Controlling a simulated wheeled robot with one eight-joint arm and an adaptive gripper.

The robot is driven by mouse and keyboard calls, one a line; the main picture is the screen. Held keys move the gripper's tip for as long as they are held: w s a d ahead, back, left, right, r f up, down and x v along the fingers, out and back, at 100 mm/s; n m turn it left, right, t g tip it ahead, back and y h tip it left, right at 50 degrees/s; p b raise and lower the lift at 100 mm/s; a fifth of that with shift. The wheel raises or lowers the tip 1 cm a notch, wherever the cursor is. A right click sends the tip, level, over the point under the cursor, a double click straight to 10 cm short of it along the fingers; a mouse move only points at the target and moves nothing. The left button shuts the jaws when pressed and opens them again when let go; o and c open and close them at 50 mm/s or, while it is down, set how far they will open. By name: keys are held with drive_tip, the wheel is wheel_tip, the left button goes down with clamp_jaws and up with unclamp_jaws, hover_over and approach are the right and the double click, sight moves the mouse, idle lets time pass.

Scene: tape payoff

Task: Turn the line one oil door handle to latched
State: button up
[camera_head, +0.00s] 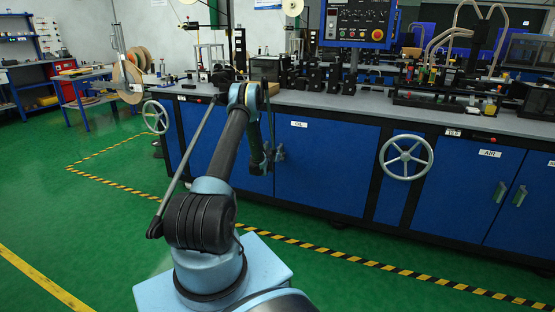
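The blue oil doors (325,165) are in the front of the long machine bench, under a small white label that seems to read "OIL" (299,124). A small grey door handle (280,153) shows near the seam between the doors, just right of my gripper. Its exact angle is too small to read. My gripper (262,163) hangs at the end of my arm, in front of the left oil door and close to the handle. I cannot tell whether it touches a handle. Its fingers are dark and small, and partly hidden by my arm.
A handwheel (406,157) sticks out right of the oil doors, and another (156,117) stands at the bench's left end. Air doors (470,185) with two handles are further right. A striped floor line (380,266) runs before the bench. Green floor (75,215) at left is clear.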

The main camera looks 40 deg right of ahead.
drive_tip(key=shift+a, duration=0.1)
drive_tip(key=v, duration=1.1)
drive_tip(key=shift+a, duration=0.35)
drive_tip(key=shift+s+r, duration=0.15)
